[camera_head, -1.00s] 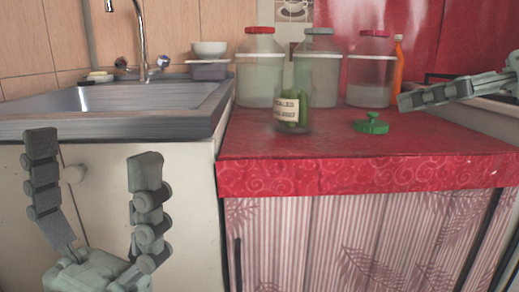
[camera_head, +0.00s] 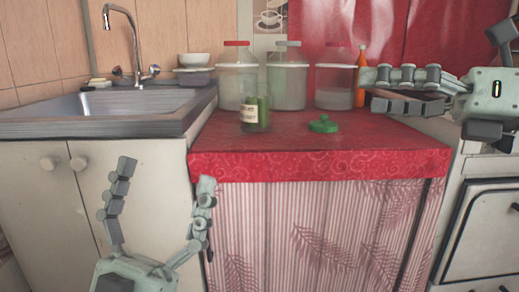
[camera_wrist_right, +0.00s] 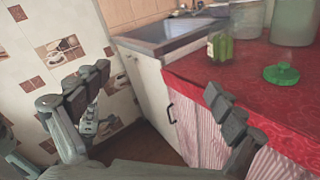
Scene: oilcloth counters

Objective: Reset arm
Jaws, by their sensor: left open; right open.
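My left gripper (camera_head: 158,200) is open and empty in front of the white cabinet and the counter's curtain, below the counter top. My right gripper (camera_head: 400,90) comes in from the right at the counter's right end, in front of the orange bottle. In the right wrist view its two fingers (camera_wrist_right: 155,105) are spread wide with nothing between them. The pickle jar (camera_head: 254,112) stands upright on the red counter. A green lid (camera_head: 323,124) lies on the counter to its right. Both also show in the right wrist view, the jar (camera_wrist_right: 219,47) and the lid (camera_wrist_right: 281,74).
Several large jars (camera_head: 288,85) stand at the back of the red oilcloth counter (camera_head: 270,142). The orange bottle (camera_head: 361,62) is partly hidden by my right gripper. A metal sink (camera_head: 120,103) with a tap is on the left. A white stove (camera_head: 485,225) is on the right.

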